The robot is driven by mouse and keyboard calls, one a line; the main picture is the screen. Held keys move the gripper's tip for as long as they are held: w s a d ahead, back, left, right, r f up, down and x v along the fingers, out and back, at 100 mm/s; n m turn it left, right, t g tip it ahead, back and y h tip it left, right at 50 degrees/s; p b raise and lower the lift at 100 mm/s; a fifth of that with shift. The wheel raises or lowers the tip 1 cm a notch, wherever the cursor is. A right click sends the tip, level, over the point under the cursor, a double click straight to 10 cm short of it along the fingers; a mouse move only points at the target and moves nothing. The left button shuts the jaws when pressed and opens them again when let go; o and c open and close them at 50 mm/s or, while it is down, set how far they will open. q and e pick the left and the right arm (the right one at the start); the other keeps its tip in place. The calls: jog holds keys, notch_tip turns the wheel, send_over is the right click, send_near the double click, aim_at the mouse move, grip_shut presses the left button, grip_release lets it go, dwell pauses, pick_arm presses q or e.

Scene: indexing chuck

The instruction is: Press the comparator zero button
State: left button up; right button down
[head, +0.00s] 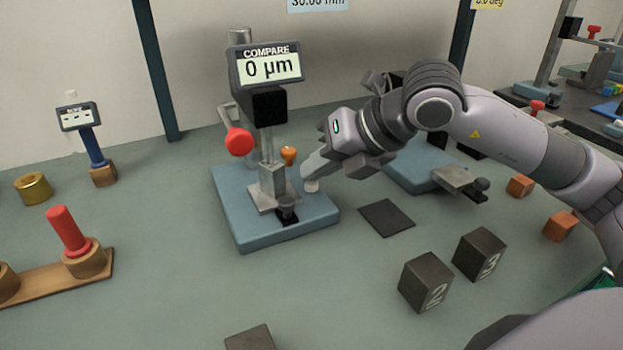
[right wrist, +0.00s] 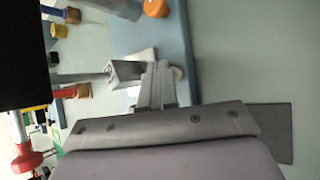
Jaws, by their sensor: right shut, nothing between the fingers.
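The comparator stands on a blue base (head: 245,220) with a display (head: 266,65) reading "COMPARE 0 µm". A small pale round button (head: 311,187) is at the right side of the base. My right gripper (head: 308,174) is shut and empty, its fingertips right over this button and partly hiding it. In the right wrist view the button (right wrist: 178,74) shows beside the fingertips (right wrist: 158,72). I cannot tell for certain whether they touch or whether it is pressed down. An orange knob (head: 288,154) stands behind on the same base. My left gripper is not in view.
A red-ball lever (head: 239,141) sticks out left of the comparator post. A dark square pad (head: 386,217) lies right of the base. Dark blocks numbered 2 (head: 426,282) and 3 (head: 480,254) stand in front. Another blue base (head: 410,170) is behind my right arm.

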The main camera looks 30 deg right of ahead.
jog(key=shift+r, duration=0.65)
jog(key=shift+r+p, duration=0.1)
jog(key=shift+p, duration=0.2)
jog(key=shift+r+p, duration=1.65)
jog(key=shift+r, duration=0.8)
jog(key=shift+s, duration=0.1)
